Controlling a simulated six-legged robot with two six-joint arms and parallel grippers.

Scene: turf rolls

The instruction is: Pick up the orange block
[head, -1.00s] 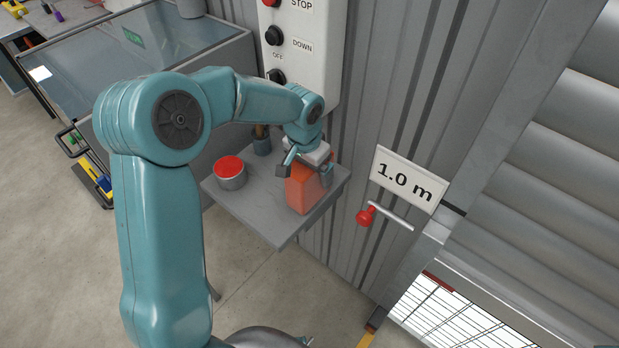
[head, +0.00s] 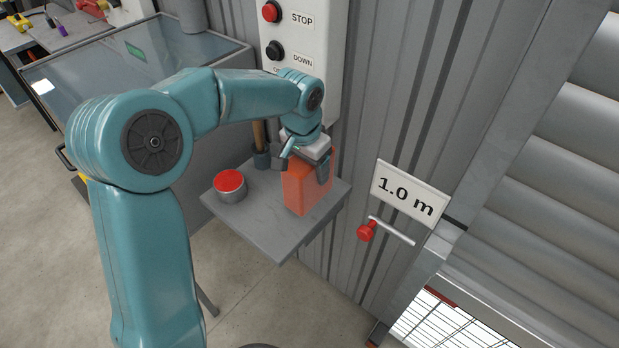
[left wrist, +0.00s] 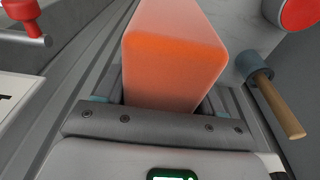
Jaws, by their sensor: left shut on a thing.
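The orange block (head: 306,190) is a plain upright box at the right part of a small grey shelf (head: 262,233). My left gripper (head: 302,168) comes down from above and is shut on the block's upper part, one finger on each side. The block looks slightly raised off the shelf, though the gap under it is hard to see. In the left wrist view the block (left wrist: 172,55) sits between the jaws and extends away from the palm. My right gripper is not in view.
A red-topped can (head: 230,183) and a mallet (head: 261,150) stand on the shelf left of the block. A control box (head: 300,45) is on the corrugated wall behind. A red-knobbed lever (head: 368,230) and a "1.0 m" sign (head: 408,189) are to the right.

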